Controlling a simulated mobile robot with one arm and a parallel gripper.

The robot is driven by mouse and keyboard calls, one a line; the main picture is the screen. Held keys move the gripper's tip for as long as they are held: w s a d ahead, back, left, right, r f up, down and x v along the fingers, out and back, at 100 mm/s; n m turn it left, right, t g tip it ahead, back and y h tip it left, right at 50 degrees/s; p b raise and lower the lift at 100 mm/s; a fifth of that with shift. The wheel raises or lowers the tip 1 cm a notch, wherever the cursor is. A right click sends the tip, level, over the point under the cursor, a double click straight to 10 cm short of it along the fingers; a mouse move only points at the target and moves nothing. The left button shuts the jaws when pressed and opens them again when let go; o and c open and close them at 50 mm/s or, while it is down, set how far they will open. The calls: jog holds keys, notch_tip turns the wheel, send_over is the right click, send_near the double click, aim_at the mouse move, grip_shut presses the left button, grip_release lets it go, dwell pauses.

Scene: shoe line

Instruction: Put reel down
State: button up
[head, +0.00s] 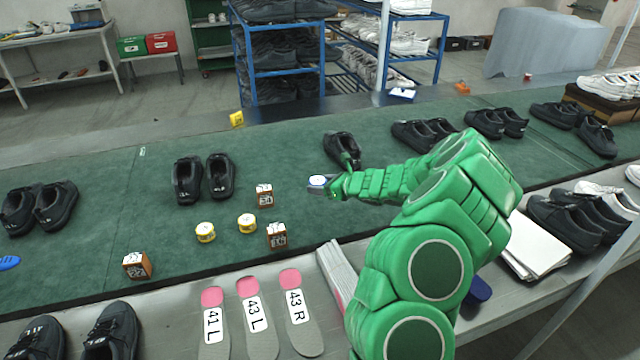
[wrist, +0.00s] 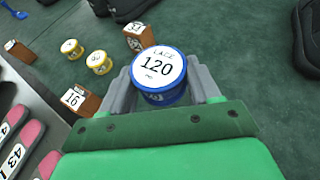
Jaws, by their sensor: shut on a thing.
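My gripper (head: 322,184) is at the end of my green arm, over the green mat (head: 100,220). In the wrist view my gripper (wrist: 162,88) has its two grey fingers on either side of a blue reel (wrist: 160,72) with a white top reading "LACE 120". The reel also shows small at the fingertips in the head view (head: 317,181). It is upright. I cannot tell whether its underside touches the mat. Two yellow reels stand on the mat to the left (head: 205,232), (head: 247,223).
Small brown numbered boxes stand near the reel (head: 265,195), (head: 277,236), and another is farther left (head: 137,265). A black shoe (head: 343,149) is just beyond my gripper. A pair of black shoes (head: 187,180) stands to the left. Labelled insoles (head: 256,325) lie on the near grey ledge.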

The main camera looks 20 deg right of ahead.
jog(key=shift+s+a+r, duration=0.1)
jog(key=shift+s+r, duration=0.05)
jog(key=shift+s, duration=0.3)
jog(key=s+a, duration=0.9)
jog(key=s, duration=0.1)
send_over(297, 219)
jog(key=s, duration=0.3)
jog(key=shift+m+h, duration=0.3)
notch_tip(297, 219, down, 7)
jog(key=shift+w+r, duration=0.15)
jog(key=shift+r, duration=0.05)
jog(key=shift+w+f, duration=1.3)
jog(key=shift+f, duration=1.75)
jog(key=shift+f, duration=0.1)
jog(key=o, duration=1.1)
jog(key=shift+c, duration=0.2)
